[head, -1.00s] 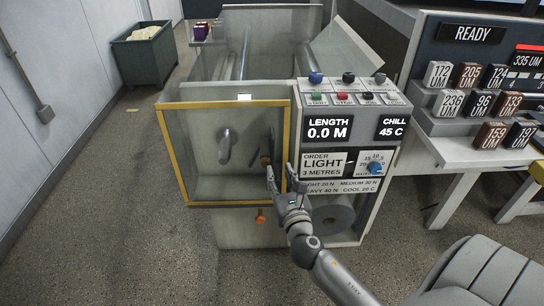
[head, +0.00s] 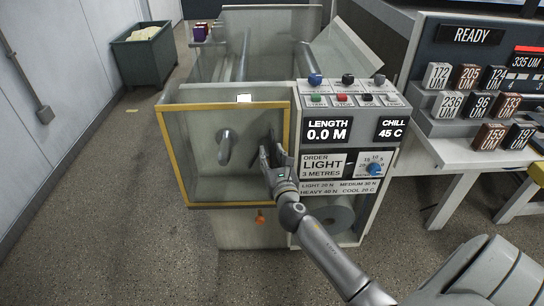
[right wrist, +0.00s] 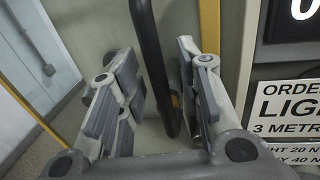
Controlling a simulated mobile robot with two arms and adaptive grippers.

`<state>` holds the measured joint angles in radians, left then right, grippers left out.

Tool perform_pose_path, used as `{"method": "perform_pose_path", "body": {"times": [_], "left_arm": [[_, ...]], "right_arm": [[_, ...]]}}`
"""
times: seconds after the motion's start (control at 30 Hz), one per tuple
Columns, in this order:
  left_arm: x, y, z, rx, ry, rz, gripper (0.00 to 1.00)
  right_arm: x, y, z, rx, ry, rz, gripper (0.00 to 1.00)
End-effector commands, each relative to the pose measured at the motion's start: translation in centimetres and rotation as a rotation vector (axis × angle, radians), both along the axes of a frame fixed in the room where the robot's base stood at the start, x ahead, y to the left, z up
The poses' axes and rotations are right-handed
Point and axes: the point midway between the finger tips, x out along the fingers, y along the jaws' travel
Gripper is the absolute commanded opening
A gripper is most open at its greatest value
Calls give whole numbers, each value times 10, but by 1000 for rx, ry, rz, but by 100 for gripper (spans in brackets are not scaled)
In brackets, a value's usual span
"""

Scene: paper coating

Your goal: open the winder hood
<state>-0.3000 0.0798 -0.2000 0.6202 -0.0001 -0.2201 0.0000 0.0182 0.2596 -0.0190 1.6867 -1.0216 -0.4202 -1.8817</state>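The winder hood (head: 190,204) is a clear panel with a yellow frame on the front of the grey machine. It stands upright across the front and looks closed. A dark upright bar (right wrist: 148,45), apparently the hood's handle, shows in the right wrist view. My right gripper (head: 268,150) is at the right part of the panel. In the right wrist view my right gripper (right wrist: 158,75) is open, one finger on each side of the bar, with gaps visible. In the head view the gripper hides most of the bar. My left gripper is not in view.
Right of the hood is a control panel (head: 345,112) with buttons and a dial (head: 374,169). An orange knob (head: 260,217) sits below the hood. A white table (head: 455,152) with labelled blocks stands at right, a green bin (head: 143,62) back left. Left floor is clear.

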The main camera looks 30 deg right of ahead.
Motion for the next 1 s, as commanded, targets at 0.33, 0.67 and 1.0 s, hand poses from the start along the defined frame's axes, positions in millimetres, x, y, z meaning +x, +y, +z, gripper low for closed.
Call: {"method": "perform_pose_path", "body": {"times": [0.33, 0.67, 1.0], "left_arm": [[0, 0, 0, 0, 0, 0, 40], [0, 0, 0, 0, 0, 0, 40], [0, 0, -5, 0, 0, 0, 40]], "right_arm": [[0, 0, 0, 0, 0, 0, 0], [2, 4, 0, 1, 0, 1, 0], [37, 60, 1, 2, -4, 4, 0]]}}
